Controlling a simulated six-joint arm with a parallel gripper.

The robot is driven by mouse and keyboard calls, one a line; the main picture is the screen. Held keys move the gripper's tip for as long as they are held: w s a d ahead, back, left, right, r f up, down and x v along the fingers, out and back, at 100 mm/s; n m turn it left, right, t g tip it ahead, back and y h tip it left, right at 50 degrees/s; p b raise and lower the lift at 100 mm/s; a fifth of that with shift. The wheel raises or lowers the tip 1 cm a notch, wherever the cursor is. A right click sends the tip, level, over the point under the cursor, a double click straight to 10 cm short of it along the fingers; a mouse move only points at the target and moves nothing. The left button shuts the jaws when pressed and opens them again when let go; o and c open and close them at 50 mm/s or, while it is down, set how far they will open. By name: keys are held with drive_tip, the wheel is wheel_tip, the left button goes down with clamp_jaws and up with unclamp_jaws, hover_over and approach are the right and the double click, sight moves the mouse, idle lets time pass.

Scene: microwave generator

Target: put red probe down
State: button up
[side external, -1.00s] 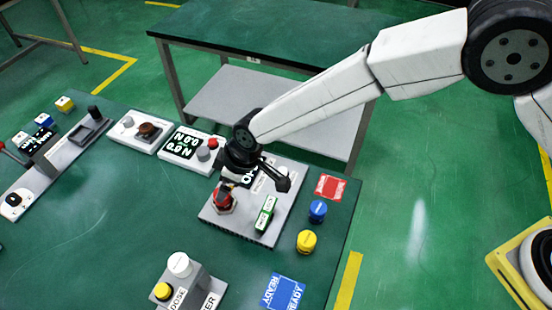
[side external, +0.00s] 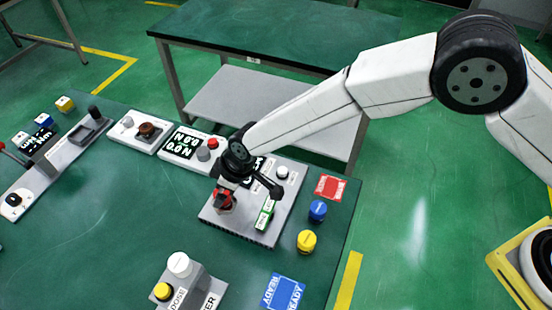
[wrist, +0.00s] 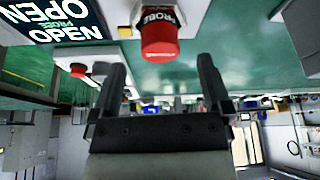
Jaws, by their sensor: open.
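The red probe (side external: 223,203) stands at the left part of the grey panel box (side external: 240,236), and my gripper partly covers it in the side view. In the wrist view the red probe (wrist: 160,38) has a dark collar lettered PROBE and a metal nut-like fitting. My gripper (wrist: 163,75) is open. Its two dark fingers are spread to either side of the probe's line, and the probe's red end shows just beyond the fingertips. No contact between fingers and probe is visible. A display (wrist: 62,22) in the wrist view reads OPEN.
A green button or switch (side external: 265,214) and a white knob (side external: 282,172) are on the same box. A readout unit (side external: 190,146) stands behind. The table's left middle is clear.

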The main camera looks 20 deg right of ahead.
drive_tip(key=shift+x, duration=2.05)
drive_tip(key=shift+s, duration=0.15)
clamp_jaws()
drive_tip(key=shift+r, duration=0.1)
drive_tip(key=shift+r, duration=0.4)
drive_tip(key=s+d+r, duration=0.8)
drive_tip(key=s+r, duration=0.3)
drive_tip(key=r, duration=0.1)
drive_tip(key=shift+d, duration=0.35)
